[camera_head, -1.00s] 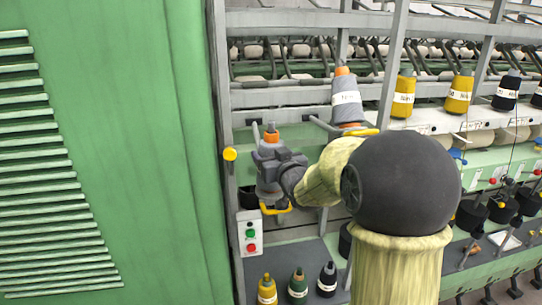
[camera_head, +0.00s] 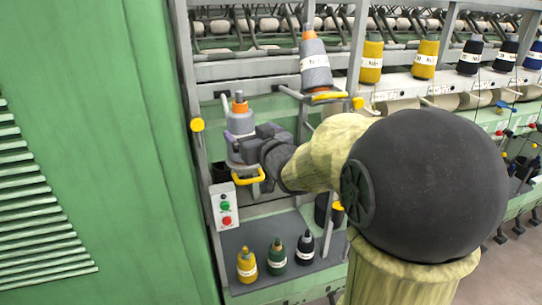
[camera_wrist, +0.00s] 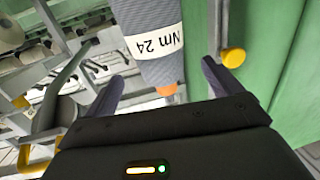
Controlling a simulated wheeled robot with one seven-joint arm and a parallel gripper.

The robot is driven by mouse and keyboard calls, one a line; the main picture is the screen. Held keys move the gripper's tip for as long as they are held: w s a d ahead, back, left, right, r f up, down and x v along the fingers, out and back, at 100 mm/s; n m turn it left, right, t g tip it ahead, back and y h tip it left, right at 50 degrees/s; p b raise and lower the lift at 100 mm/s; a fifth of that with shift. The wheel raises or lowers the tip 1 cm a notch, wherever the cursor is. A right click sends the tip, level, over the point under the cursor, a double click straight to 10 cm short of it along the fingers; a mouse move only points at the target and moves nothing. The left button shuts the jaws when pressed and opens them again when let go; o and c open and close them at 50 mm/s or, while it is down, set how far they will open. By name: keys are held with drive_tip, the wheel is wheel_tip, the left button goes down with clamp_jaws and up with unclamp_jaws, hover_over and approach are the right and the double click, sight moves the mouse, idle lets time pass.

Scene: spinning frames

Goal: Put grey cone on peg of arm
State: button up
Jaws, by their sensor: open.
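A grey cone (camera_head: 240,123) with an orange top and a white label stands upright at the left of the rack, above a yellow handle (camera_head: 250,178). My gripper (camera_head: 240,150) is open at the lower part of this cone. In the wrist view, a grey cone (camera_wrist: 160,72) labelled "Nm 24" points its orange tip down the picture, between the two apart fingers of my gripper (camera_wrist: 163,70). Another grey cone (camera_head: 316,65) stands higher on the rack over a yellow handle (camera_head: 328,97). How the lower cone is seated on a peg is hidden.
A green cabinet (camera_head: 90,130) closes off the left side. Yellow, green and black cones (camera_head: 277,252) stand on the lower shelf. A button box (camera_head: 223,208) hangs below the gripper. Several cones (camera_head: 425,58) line the rack at the right. A yellow knob (camera_head: 197,125) sits left of the lower cone.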

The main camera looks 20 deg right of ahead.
drive_tip(key=s+d+b, duration=0.1)
drive_tip(key=s, duration=0.9)
drive_tip(key=shift+s+d+r+b, duration=0.25)
drive_tip(key=shift+d+r+b, duration=0.05)
drive_tip(key=shift+r+b, duration=0.1)
wheel_tip(320, 180, down, 16)
drive_tip(key=s+d+f+m+g+h, duration=0.1)
drive_tip(key=s+m+g+h, duration=0.15)
drive_tip(key=g, duration=0.45)
drive_tip(key=s+a+f+g, duration=0.3)
drive_tip(key=s+f+g, duration=0.4)
drive_tip(key=s+f, duration=0.3)
drive_tip(key=shift+a+f+n, duration=0.2)
drive_tip(key=shift+a+n, duration=0.15)
